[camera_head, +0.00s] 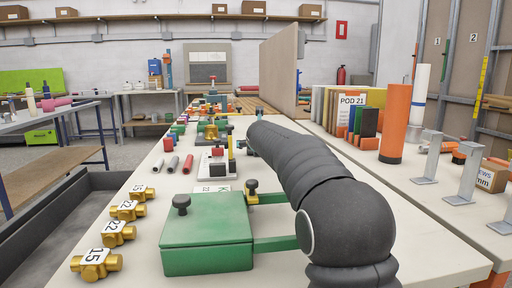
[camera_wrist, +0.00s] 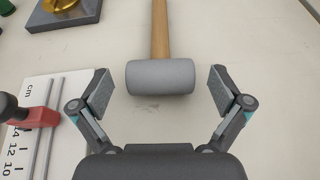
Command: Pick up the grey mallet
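The grey mallet (camera_wrist: 160,77) lies on the pale worktop in the wrist view. Its cylindrical grey head lies crosswise, and its wooden handle (camera_wrist: 160,28) runs away toward the top edge. My gripper (camera_wrist: 161,90) is open, with one finger on each side of the mallet head. A gap shows between each finger pad and the head's ends. Height above the worktop is hard to tell. In the head view my black arm reaches forward along the worktop, and I cannot make out the mallet or the gripper there.
A white cm scale plate (camera_wrist: 40,120) with a red and black piece (camera_wrist: 25,114) lies left of my gripper. A brass part on a grey block (camera_wrist: 63,10) is at upper left. A green box (camera_head: 207,235) and brass fittings (camera_head: 97,263) stand near my arm. Worktop right of the mallet is mostly clear.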

